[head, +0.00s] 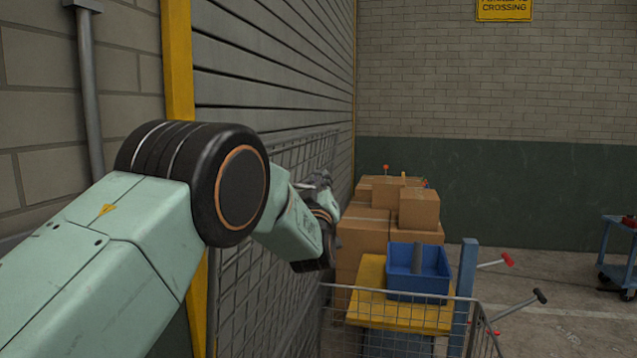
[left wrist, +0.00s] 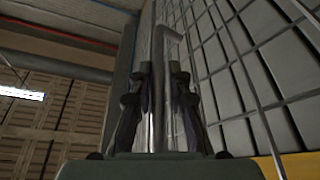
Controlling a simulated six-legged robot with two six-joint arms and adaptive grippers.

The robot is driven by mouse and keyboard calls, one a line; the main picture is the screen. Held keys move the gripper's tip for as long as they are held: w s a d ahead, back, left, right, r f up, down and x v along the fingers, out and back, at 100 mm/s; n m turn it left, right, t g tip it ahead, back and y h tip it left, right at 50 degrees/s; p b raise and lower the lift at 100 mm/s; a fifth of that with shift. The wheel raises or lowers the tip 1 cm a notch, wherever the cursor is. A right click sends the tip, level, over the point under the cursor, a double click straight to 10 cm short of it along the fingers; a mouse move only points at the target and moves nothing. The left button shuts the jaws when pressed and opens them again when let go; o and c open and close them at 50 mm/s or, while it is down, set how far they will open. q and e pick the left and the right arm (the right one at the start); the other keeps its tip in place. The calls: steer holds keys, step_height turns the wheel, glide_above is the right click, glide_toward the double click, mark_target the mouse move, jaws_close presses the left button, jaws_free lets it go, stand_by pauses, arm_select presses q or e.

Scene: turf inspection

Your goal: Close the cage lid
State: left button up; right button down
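The cage lid (head: 275,235) is a wire mesh panel standing raised, nearly upright, along the left side of the cage. The cage (head: 390,312) has a wire mesh front and lies at the bottom of the head view. My left gripper (head: 322,183) is at the raised lid's far upper edge. In the left wrist view, the fingers (left wrist: 160,75) are close together on both sides of a bent metal bar (left wrist: 157,110) of the lid and seem shut on it. The lid mesh (left wrist: 245,60) fills the right of that view. My right gripper is not in view.
A blue bin (head: 420,285) rests on a yellow surface (head: 375,272) behind the cage front. Stacked cardboard boxes (head: 365,235) stand beyond. A blue post (head: 466,285) and levers (head: 515,305) are at the right. A shuttered wall (head: 270,90) runs close behind the lid.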

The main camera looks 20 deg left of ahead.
arm_select(q)
steer(key=o, duration=0.3)
steer(key=shift+o, duration=0.2)
steer(key=shift+s, duration=0.2)
steer(key=v, duration=1.1)
steer(key=shift+s, duration=0.3)
steer(key=shift+f, duration=0.15)
steer(key=shift+c, duration=0.4)
